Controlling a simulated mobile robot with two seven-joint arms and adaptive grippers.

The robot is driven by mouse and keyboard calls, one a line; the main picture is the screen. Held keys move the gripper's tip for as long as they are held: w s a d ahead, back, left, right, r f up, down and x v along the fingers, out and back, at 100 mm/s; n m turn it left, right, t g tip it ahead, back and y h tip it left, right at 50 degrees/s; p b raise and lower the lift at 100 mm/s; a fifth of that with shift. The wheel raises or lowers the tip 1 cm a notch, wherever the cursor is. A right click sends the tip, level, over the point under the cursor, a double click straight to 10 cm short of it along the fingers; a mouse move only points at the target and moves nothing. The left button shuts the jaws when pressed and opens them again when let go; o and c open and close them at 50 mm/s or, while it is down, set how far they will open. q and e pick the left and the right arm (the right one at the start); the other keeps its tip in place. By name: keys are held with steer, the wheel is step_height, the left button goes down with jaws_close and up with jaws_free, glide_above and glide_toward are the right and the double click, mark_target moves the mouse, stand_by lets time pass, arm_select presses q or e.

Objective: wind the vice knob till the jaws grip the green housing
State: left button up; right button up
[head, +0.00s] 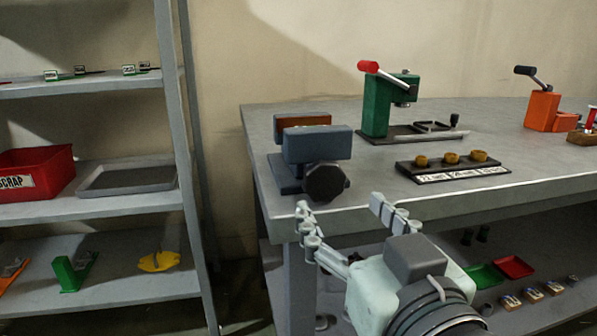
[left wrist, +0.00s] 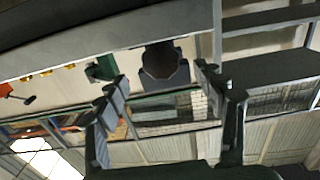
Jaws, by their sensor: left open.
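The vice (head: 316,145) stands at the bench's near left corner, with a blue-grey front jaw and a brownish block showing behind it. Its dark faceted knob (head: 326,182) faces me and also shows in the left wrist view (left wrist: 163,62). My left gripper (head: 340,205) is open and empty, just in front of and below the knob. In the left wrist view its fingers (left wrist: 162,80) stand apart on either side of the knob, not visibly touching it. No green part shows between the jaws; the front jaw hides that gap. My right gripper is out of view.
A green press (head: 376,108) with a red-handled lever stands behind the vice. A dark tray with brass-coloured cups (head: 451,160) lies to its right. A shelf at left holds a red scrap bin (head: 38,172), a grey tray (head: 128,180) and a green bracket (head: 70,274).

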mark_target(325, 185)
arm_select(q)
steer(key=x, duration=0.8)
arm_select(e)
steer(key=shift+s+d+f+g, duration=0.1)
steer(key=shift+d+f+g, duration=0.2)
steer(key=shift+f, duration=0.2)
arm_select(q)
steer(key=c, duration=1.2)
steer(key=shift+o, duration=0.2)
steer(key=shift+m+p, duration=1.1)
steer(key=shift+a+m+p, duration=0.1)
steer(key=shift+m+p, duration=0.6)
steer(key=shift+m, duration=0.4)
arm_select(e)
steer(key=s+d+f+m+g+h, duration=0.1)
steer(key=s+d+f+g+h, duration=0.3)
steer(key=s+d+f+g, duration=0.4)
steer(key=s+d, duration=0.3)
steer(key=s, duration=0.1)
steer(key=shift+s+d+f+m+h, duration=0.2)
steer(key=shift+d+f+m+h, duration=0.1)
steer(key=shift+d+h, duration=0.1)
